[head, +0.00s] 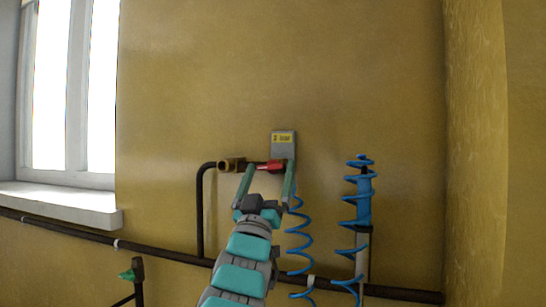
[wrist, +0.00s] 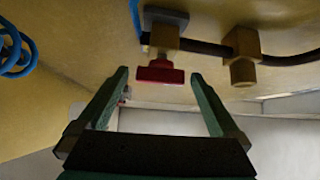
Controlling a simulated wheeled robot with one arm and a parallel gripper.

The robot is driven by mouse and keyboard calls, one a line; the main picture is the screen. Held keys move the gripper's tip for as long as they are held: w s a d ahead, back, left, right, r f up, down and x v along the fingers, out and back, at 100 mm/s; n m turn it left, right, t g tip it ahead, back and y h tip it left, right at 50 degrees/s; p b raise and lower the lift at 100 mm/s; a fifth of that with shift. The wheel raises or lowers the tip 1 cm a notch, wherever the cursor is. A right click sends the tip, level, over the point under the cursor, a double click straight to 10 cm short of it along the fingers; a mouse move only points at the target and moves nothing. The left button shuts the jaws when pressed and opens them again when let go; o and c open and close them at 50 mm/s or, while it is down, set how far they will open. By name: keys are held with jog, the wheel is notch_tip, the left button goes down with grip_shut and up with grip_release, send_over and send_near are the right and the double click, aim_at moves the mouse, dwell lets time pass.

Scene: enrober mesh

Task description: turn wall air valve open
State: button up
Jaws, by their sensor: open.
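The wall air valve has a red handle (head: 270,166) that lies about level across the head view, in front of a grey box with a yellow label (head: 284,139). In the wrist view the red handle (wrist: 159,73) sits below a brass body (wrist: 164,38). My gripper (head: 267,167) is open, its two green fingers on either side of the handle in the head view. In the wrist view my gripper (wrist: 158,78) also has its fingers spread, with the handle showing between and beyond the tips. I cannot tell whether a finger touches it.
A brass fitting (head: 232,164) joins a dark pipe (head: 200,210) left of the valve. A blue coiled hose (head: 299,240) hangs below. A blue tool with another coil (head: 363,200) hangs at right. A green-handled valve (head: 127,274) is low left. A window sill (head: 60,204) juts out at left.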

aim_at(271, 164)
jog(key=shift+x, duration=2.4)
jog(key=c, duration=1.3)
